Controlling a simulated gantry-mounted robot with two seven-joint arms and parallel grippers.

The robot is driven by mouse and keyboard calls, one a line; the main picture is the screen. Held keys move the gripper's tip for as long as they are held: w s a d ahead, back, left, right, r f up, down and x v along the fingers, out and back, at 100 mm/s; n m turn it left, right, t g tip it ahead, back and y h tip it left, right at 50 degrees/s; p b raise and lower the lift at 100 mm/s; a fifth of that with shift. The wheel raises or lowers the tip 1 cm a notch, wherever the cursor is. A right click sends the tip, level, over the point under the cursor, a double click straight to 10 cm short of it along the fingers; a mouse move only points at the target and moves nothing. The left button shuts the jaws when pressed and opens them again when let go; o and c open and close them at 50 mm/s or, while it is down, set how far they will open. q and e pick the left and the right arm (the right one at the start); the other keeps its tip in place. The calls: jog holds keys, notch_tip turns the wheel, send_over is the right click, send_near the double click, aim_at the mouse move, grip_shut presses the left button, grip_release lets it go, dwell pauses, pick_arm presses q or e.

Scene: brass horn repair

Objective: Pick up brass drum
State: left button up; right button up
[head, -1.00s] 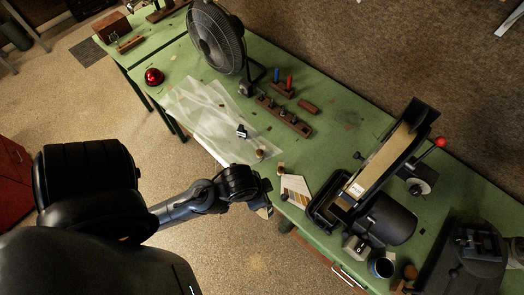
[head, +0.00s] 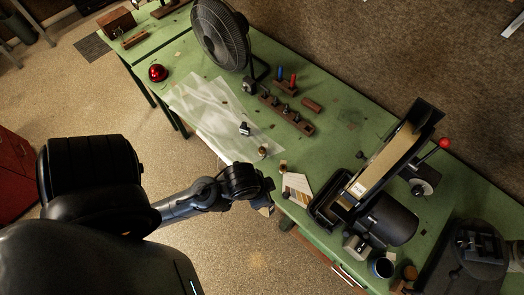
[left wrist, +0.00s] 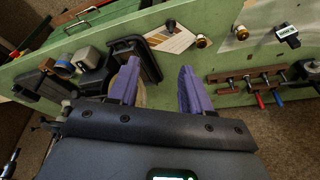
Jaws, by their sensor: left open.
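Two small brass pieces stand on the green bench. One (head: 263,152) is at the edge of the clear plastic sheet and also shows in the left wrist view (left wrist: 241,33). The other (head: 282,167) is beside the striped board and shows in the left wrist view (left wrist: 202,40). I cannot tell which is the drum. My left gripper (head: 266,207) is at the bench's front edge, apart from both pieces. In the left wrist view its purple fingers (left wrist: 158,72) are spread and no brass piece is between them. My right gripper is not in view.
The green bench (head: 345,110) carries a black fan (head: 220,35), a rack of tools (head: 287,115) and a plastic sheet (head: 215,110). A belt sander (head: 385,170) stands right of the striped board (head: 297,187). A small dark block (head: 244,128) lies on the sheet.

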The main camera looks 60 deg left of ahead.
pick_arm(q)
jog(key=o, duration=0.3)
jog(key=shift+a, duration=0.15)
